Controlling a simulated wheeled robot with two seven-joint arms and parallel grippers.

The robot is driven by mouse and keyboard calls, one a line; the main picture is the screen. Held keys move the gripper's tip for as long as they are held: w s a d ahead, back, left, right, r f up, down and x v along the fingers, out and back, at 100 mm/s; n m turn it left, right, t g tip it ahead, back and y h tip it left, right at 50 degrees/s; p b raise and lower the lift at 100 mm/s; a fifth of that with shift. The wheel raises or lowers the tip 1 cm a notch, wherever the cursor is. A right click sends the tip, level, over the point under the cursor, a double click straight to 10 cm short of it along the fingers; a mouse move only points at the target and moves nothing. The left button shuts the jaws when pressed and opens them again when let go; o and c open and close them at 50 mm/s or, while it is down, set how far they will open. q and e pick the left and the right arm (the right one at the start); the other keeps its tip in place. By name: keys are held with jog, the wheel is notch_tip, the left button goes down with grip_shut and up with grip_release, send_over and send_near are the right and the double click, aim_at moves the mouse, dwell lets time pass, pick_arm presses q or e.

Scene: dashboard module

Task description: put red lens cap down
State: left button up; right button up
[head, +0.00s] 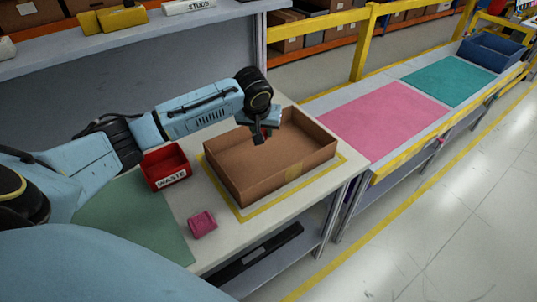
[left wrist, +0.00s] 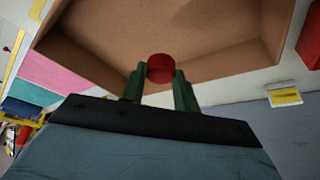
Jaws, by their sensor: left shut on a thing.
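My left gripper (head: 261,136) hangs over the open cardboard box in the head view. In the left wrist view its two green fingers (left wrist: 159,88) are shut on the red lens cap (left wrist: 160,67), a small round red piece held at the fingertips. The cap cannot be made out in the head view. The cardboard box (head: 228,187) stands on the table inside a yellow outline, and its inside looks empty. Its brown wall also shows in the left wrist view (left wrist: 275,25). My right gripper is not in view.
A red bin marked WASTE (head: 165,168) stands left of the box. A small pink object (head: 202,224) lies in front of the box, near a green mat (head: 135,215). A conveyor with pink (head: 385,120) and teal (head: 448,80) areas runs to the right, with a blue bin (head: 490,52) at its end.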

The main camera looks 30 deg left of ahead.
pick_arm(q)
jog(key=b, duration=0.1)
send_over(263, 159)
jog(key=s, duration=0.1)
jog(key=f, duration=0.8)
jog(key=shift+s+d+f, duration=0.15)
jog(key=shift+d, duration=0.15)
jog(key=shift+f, duration=0.4)
jog(key=shift+f, duration=0.15)
jog(key=shift+f, duration=0.25)
jog(key=o, duration=0.9)
jog(key=shift+o, duration=0.2)
jog(key=shift+r, duration=0.25)
jog(key=p+v, duration=0.2)
jog(key=v, duration=1)
jog(key=shift+r, duration=0.2)
